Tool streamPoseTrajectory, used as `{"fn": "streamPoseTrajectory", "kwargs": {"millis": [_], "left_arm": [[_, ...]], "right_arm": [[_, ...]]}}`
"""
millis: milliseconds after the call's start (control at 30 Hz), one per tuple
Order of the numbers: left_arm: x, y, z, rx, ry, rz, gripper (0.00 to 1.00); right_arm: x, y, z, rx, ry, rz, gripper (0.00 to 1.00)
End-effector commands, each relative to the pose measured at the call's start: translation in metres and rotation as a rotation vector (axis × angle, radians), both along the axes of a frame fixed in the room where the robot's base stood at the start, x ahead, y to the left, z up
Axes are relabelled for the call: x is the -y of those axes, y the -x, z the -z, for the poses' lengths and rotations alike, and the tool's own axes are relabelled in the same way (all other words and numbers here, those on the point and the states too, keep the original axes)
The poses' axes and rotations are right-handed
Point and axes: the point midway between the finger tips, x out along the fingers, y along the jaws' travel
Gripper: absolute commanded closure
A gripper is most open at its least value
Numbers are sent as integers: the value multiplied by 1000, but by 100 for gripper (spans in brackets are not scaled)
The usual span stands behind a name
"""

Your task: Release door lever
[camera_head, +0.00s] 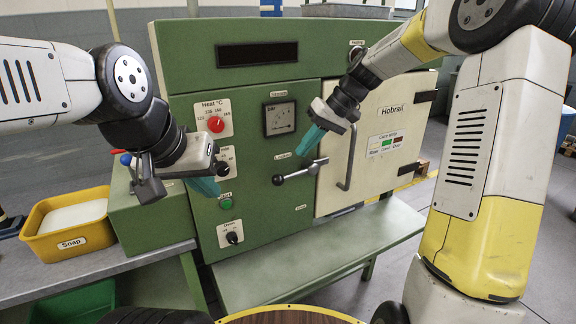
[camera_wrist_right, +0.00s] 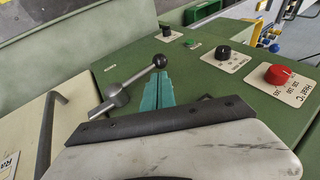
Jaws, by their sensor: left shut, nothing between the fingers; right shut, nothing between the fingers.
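The door lever (camera_head: 298,172) is a metal rod with a black ball knob, mounted at the left edge of the cream door (camera_head: 385,150). It points left and slightly down over the green panel. The door looks closed. My right gripper (camera_head: 309,141), with teal fingers, is shut and empty just above the lever. In the right wrist view the lever (camera_wrist_right: 137,78) lies just left of the shut teal fingertips (camera_wrist_right: 158,90), with its knob near them; I cannot tell if they touch. My left gripper (camera_head: 206,186) is shut and empty in front of the panel's left side.
A red heat knob (camera_head: 216,124), black knobs, a green button (camera_head: 226,204) and a gauge (camera_head: 280,118) are on the panel. A bent door handle (camera_head: 347,158) stands right of the lever. A yellow soap bin (camera_head: 68,224) sits at left. The green shelf (camera_head: 310,262) below is clear.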

Motion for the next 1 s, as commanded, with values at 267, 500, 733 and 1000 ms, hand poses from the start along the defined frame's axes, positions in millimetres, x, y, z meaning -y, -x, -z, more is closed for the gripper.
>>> {"fn": "streamPoseTrajectory", "kwargs": {"millis": [267,500,733,1000], "left_arm": [[0,0,0,0,0,0,100],[0,0,0,0,0,0,100],[0,0,0,0,0,0,100],[0,0,0,0,0,0,100]], "right_arm": [[-32,-2,48,-3,0,-1,100],[-46,-5,68,-1,0,0,100],[-47,-5,70,0,0,0,100],[-48,-6,71,2,5,1,100]]}}
